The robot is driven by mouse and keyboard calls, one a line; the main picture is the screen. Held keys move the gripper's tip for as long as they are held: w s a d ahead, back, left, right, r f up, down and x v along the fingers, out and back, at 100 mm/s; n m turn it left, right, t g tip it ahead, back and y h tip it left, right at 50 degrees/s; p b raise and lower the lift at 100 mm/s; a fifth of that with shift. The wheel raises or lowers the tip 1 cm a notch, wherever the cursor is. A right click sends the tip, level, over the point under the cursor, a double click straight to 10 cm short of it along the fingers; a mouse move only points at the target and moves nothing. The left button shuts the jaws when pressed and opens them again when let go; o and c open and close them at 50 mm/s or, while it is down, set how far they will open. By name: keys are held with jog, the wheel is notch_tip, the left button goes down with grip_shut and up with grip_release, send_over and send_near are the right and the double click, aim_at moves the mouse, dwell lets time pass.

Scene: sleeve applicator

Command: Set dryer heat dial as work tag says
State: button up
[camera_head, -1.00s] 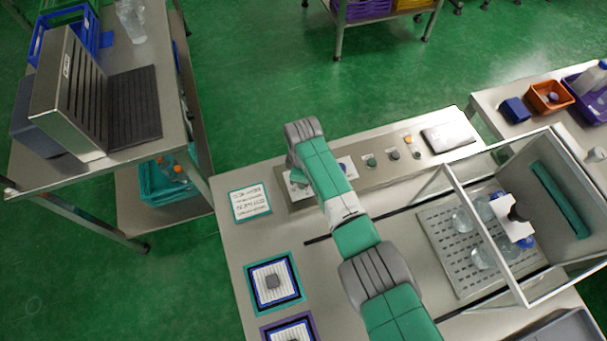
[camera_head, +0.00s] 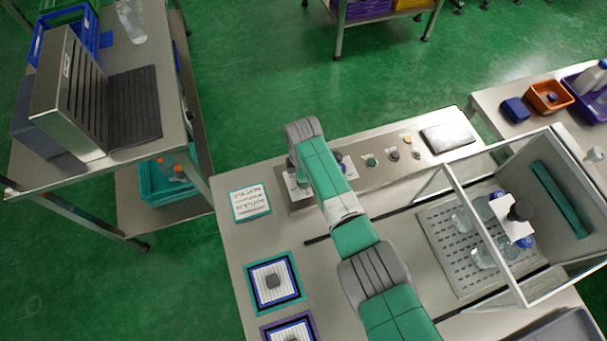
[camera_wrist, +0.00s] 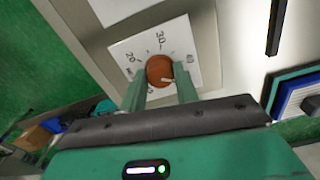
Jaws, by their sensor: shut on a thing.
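A round orange-brown dial (camera_wrist: 160,70) sits on a white square plate with a printed scale (camera_wrist: 124,50) in the wrist view. The numbers 20, 30 and 40 run from left over the top to the right; marks lower left are hard to read. A short pale mark on the dial points to the lower right, past the 40. My gripper (camera_wrist: 161,82) is shut on the dial, one green finger at each side. In the head view my arm hides the dial. A white card with a teal border (camera_head: 250,202) carries print too small to read.
The panel (camera_head: 430,155) holds several small knobs and buttons right of my arm. A clear-walled enclosure (camera_head: 480,225) with glassware stands on the right of the bench. Bordered square pads (camera_head: 272,281) lie at the front left. A cart with a slatted metal unit (camera_head: 75,95) stands farther left.

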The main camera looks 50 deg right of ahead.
jog(key=shift+w+r, duration=0.1)
jog(key=shift+r, duration=0.05)
jog(key=o, duration=1)
notch_tip(320, 180, up, 8)
jog(key=shift+f+p, duration=0.15)
jog(key=shift+p, duration=0.95)
